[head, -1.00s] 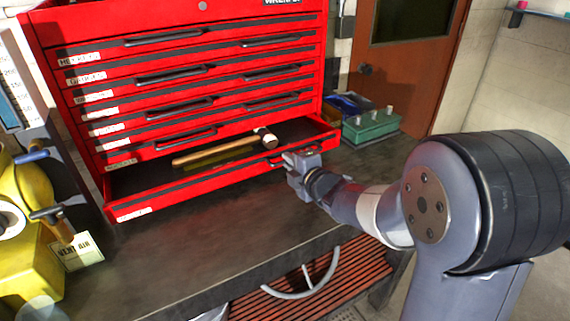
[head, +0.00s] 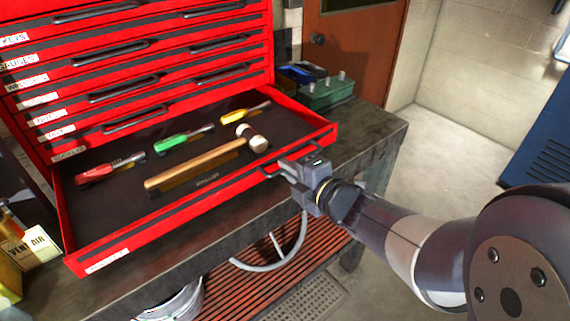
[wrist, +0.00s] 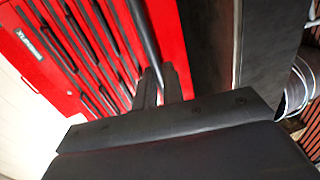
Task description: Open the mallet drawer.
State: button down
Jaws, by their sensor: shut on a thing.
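The mallet drawer (head: 104,262) is the bottom drawer of the red tool chest (head: 150,35). It stands far out, with its dark inside in view. In it lie a mallet (head: 198,164) with a wooden handle and pale head, and red (head: 110,170), green (head: 184,139) and yellow (head: 246,112) handled screwdrivers. My gripper (head: 284,170) is at the right part of the drawer front, shut on the dark drawer handle (head: 268,174). In the wrist view the two fingers (wrist: 160,88) close around a dark bar (wrist: 143,42) in front of the red chest.
The chest stands on a dark workbench (head: 375,136). A green block (head: 328,92) with pegs sits to the right of the drawer. A yellow item with a paper tag (head: 30,248) is at the lower left. Open floor (head: 440,150) lies to the right.

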jog(key=shift+s+a+f, duration=0.1)
jog(key=shift+s+f, duration=0.1)
jog(key=shift+f, duration=0.2)
jog(key=c, duration=1.9)
grip_release()
jog(key=p+v, duration=0.2)
jog(key=v, duration=0.8)
jog(key=shift+s+d+r, duration=0.2)
jog(key=shift+s+r, duration=0.05)
jog(key=b+x, duration=0.1)
jog(key=x, duration=0.8)
jog(key=shift+b, duration=0.3)
